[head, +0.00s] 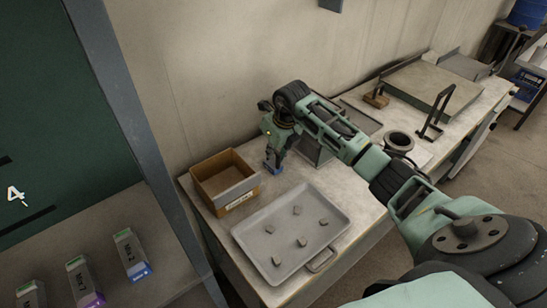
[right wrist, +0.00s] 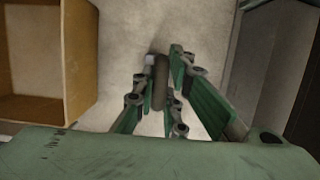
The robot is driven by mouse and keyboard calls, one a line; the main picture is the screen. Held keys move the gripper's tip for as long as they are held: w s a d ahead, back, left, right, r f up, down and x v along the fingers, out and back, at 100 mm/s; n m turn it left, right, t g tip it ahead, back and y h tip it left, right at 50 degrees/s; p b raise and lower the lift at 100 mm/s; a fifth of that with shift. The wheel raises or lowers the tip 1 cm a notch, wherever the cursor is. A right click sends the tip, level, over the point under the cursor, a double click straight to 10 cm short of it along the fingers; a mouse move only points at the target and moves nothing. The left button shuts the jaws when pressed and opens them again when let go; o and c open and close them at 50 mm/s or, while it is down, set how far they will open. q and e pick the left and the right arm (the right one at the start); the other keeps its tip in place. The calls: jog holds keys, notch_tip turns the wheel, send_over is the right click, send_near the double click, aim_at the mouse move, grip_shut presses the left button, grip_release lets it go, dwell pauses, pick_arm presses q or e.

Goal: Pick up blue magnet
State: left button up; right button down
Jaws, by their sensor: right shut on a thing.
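The blue magnet (head: 273,168) shows in the head view at the lower end of my right gripper (head: 274,152), beside the cardboard box. My right gripper is shut on it. In the right wrist view, the fingers of my right gripper (right wrist: 164,82) are on either side of a narrow, dark grey-brown part (right wrist: 161,76); no blue shows there. I cannot tell whether the magnet touches the table. My left gripper is not in view.
A cardboard box (head: 241,188) stands left of the magnet. A grey tray (head: 252,238) with several small grey pieces lies in front. A dark ring-shaped holder (head: 399,141) and a flat plate (head: 418,82) are on the table to the right. The wall is close behind.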

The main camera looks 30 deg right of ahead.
notch_tip(320, 180, up, 9)
jog(key=b, duration=0.2)
jog(key=shift+b, duration=0.35)
jog(key=shift+r, duration=0.55)
